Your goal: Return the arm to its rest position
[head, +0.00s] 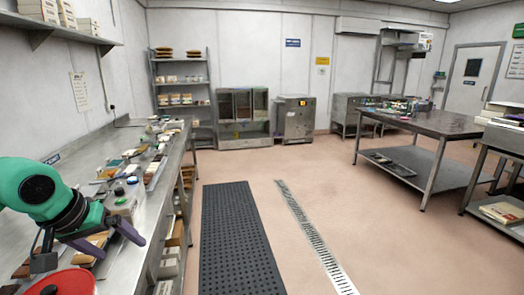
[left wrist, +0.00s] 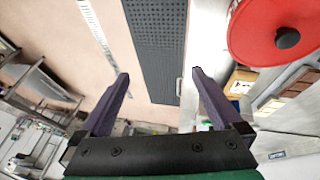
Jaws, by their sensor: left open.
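My left arm, green and black, comes in from the left in the head view. Its left gripper (head: 117,246) hangs over the near end of the long steel counter (head: 150,215), near its front edge. In the left wrist view the two purple fingers of the left gripper (left wrist: 161,73) stand wide apart. Nothing is between them, only the floor and the black mat beyond. My right gripper is in neither view.
A red round lid (head: 75,284) with a dark knob is close to the gripper; it also shows in the left wrist view (left wrist: 258,38). Small goods crowd the counter. A black perforated mat (head: 238,240) and floor drain (head: 315,235) lie on open floor. A steel table (head: 425,122) stands right.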

